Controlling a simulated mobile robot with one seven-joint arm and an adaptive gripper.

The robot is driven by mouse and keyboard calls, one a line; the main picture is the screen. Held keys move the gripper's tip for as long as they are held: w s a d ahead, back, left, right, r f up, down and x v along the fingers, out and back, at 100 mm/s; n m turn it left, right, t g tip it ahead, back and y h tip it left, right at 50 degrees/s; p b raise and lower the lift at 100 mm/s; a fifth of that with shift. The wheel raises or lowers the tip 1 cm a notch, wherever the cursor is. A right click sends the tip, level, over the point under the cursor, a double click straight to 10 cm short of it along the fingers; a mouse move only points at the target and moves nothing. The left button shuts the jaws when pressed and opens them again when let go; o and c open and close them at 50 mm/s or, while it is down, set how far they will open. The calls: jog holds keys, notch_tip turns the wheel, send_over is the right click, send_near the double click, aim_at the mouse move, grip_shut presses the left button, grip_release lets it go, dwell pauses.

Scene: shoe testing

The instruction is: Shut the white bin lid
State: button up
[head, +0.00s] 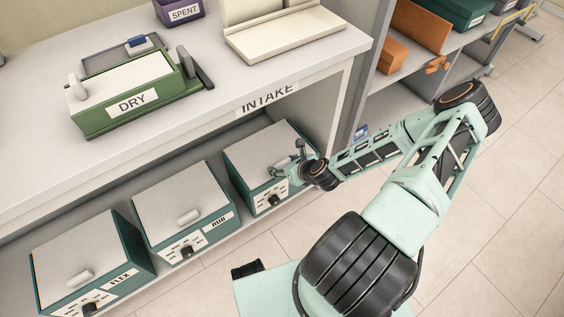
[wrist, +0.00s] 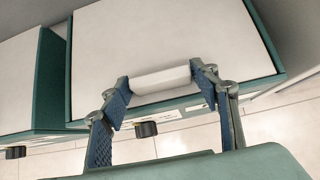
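Several teal boxes with white lids stand on the lower shelf. My gripper (head: 291,171) is at the front of the rightmost one, whose white lid (head: 262,145) lies flat on the box as far as I can see. In the wrist view the same lid (wrist: 165,40) has a white bar handle (wrist: 162,79) at its front edge. My two fingers (wrist: 160,90) stand one at each end of this handle. They are very close to its ends, but whether they press on it is unclear. The green DRY bin (head: 128,104) on the counter also has a white lid (head: 120,81), lying flat.
The counter (head: 190,125) overhangs the lower shelf. Left of the rightmost box stand the RUB box (head: 184,208) and the FLEX box (head: 88,262), both with lids down. A grey upright (head: 367,62) stands to the right. Floor in front is clear.

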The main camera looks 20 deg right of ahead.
jog(key=shift+o, duration=1)
jog(key=shift+w+r, duration=0.1)
jog(key=v, duration=1.2)
